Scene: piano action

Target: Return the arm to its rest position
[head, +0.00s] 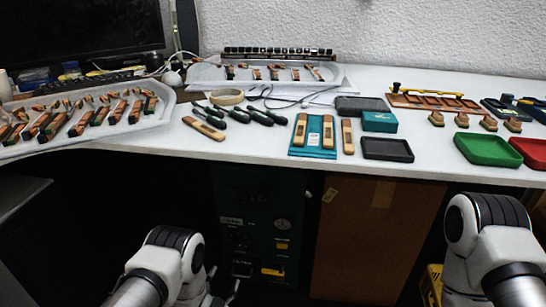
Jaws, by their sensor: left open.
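My left arm comes in at the lower left, below the front edge of the workbench (240,154). My left gripper (223,291) shows only partly at the bottom of the head view, beside the arm's wrist. It is open, with nothing seen between its fingers, and apart from the bench and everything on it. My right arm stands at the lower right, also below the bench edge. Its gripper is not in view.
A grey tray of piano action parts (90,140) sits at the left, another tray (207,76) at the back. A teal mat (312,153), green bin (487,149) and red bin (533,153) line the front. A dark cabinet (258,205) stands under the bench.

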